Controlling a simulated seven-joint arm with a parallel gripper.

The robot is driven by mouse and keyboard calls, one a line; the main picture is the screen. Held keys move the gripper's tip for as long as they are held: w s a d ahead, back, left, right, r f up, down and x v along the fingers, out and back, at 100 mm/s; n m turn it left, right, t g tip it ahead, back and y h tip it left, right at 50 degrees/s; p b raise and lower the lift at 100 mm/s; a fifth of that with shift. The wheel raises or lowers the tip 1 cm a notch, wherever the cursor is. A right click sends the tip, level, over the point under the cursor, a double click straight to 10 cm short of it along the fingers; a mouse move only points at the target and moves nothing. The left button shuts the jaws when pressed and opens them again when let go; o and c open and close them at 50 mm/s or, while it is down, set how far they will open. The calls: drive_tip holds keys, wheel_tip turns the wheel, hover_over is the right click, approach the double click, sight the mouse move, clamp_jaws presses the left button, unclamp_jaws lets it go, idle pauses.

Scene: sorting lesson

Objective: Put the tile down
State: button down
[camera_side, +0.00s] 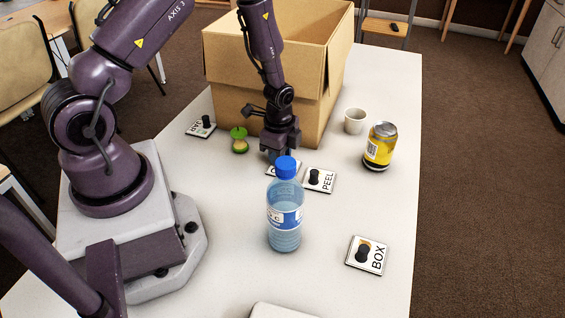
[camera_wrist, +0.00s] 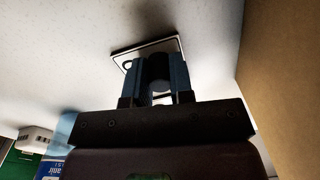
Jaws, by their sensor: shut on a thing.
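My gripper (camera_side: 275,156) points down at the table in front of the cardboard box. In the wrist view its two fingers (camera_wrist: 157,78) are shut on the dark knob of a white tile (camera_wrist: 129,54). The tile (camera_side: 269,171) shows in the side view just under the fingers, mostly hidden by the bottle and gripper; its word cannot be read. It is at or very close to the table top; I cannot tell whether it touches. The tile marked PEEL (camera_side: 325,184) lies just to its right.
The open cardboard box (camera_side: 228,100) stands close behind my gripper. A water bottle (camera_side: 285,225) stands in front. A green apple core (camera_side: 239,141) and another tile (camera_side: 196,130) are left. A cup (camera_side: 355,122), yellow can (camera_side: 381,146) and BOX tile (camera_side: 378,262) are right.

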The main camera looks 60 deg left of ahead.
wheel_tip(320, 180, up, 10)
drive_tip(key=shift+r, duration=0.15)
wheel_tip(320, 180, up, 20)
drive_tip(key=w+a, duration=0.4)
drive_tip(key=a, duration=0.6)
drive_tip(key=w+a, duration=0.4)
drive_tip(key=a, duration=0.7)
drive_tip(key=f, duration=2.9)
drive_tip(key=shift+w+a+f, duration=0.1)
drive_tip(key=shift+w+f, duration=0.15)
drive_tip(key=shift+f, duration=0.05)
drive_tip(key=c, duration=1)
unclamp_jaws()
drive_tip(key=shift+f, duration=0.1)
